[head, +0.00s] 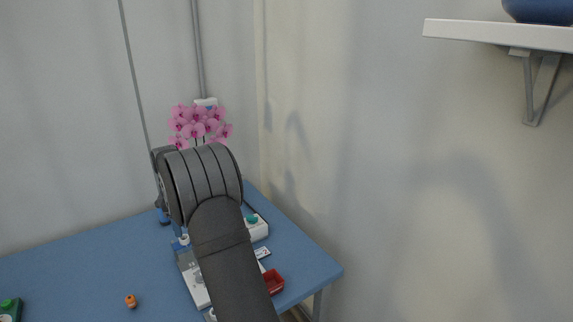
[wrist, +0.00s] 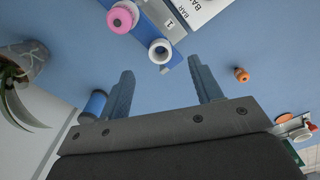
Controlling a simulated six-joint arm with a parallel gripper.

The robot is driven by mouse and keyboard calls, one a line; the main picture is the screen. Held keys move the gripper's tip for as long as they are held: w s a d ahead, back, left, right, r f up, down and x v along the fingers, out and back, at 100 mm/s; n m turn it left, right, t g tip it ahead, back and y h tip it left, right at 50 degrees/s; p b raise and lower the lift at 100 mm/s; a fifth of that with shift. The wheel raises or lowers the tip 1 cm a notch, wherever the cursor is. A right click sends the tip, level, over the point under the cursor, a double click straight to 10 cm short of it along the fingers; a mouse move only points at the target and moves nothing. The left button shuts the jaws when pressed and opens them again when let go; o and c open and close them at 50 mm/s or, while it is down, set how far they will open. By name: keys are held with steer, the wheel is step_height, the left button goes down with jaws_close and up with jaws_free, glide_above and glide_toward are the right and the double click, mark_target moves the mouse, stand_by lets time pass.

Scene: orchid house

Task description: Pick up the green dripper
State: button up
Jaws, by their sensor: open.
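I cannot pick out the green dripper with certainty. In the head view a small teal-green piece (head: 251,218) sits on a white box right of my arm; its shape is too small to tell. My gripper (wrist: 161,66) is open in the wrist view, its two fingers apart with nothing held between them. Past the fingertips are a white ring-shaped piece (wrist: 160,51) and a pink round piece (wrist: 122,17), both by a blue-and-grey strip. No green dripper shows between the fingers. In the head view my arm hides the gripper.
An orange piece (head: 130,301) stands alone on the blue table (head: 75,264). A blue cylinder (wrist: 95,103) is beside the left finger. A pink orchid (head: 198,125) stands at the back. A red tray (head: 273,281) lies near the right edge. A green box (head: 10,311) is far left.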

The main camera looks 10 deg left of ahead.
steer(key=shift+c, duration=0.6)
